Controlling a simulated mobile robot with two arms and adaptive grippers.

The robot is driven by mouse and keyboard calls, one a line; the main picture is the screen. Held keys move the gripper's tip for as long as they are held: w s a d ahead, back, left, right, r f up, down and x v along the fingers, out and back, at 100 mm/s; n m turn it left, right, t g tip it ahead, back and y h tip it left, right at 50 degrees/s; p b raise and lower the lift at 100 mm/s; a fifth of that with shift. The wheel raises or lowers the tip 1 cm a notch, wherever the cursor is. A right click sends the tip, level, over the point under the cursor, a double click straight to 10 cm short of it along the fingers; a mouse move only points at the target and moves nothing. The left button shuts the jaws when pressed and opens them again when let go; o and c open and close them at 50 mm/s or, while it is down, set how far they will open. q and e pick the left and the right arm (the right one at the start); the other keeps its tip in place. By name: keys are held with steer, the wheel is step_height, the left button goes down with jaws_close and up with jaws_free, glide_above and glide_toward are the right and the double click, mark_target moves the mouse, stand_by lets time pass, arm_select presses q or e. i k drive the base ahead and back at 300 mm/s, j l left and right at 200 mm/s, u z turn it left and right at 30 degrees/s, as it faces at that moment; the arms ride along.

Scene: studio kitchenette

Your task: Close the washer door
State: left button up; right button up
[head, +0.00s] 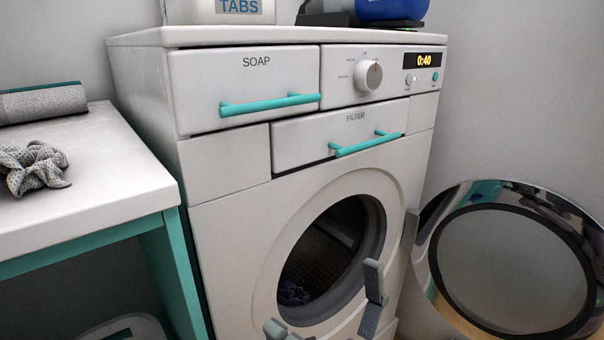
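The white washer (230,165) stands in the middle of the head view. Its round door (436,262), with a shiny rim and grey glass (515,270), is swung wide open to the right. The round drum opening (330,245) is uncovered, with some dark cloth (293,293) low inside. My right gripper (324,304) shows at the bottom edge as two grey fingers spread wide apart, in front of the opening. It is open and empty, apart from the door, which lies to its right. Its arm is out of frame. My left gripper is not in view.
A white counter (100,200) with teal legs stands left of the washer, holding a crumpled grey cloth (35,167) and a grey roll (42,102). The soap drawer (245,85) and filter drawer (340,137) have protruding teal handles. A tabs box (220,10) sits on top.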

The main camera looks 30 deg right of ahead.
mark_target(579, 228)
steer(key=k+z, duration=0.6)
steer(key=l+u, duration=0.1)
steer(key=l, duration=0.25)
steer(key=k+l, duration=0.15)
steer(key=l, duration=0.2)
steer(key=k+l+u, duration=0.15)
steer(key=l, duration=0.2)
steer(key=i, duration=0.05)
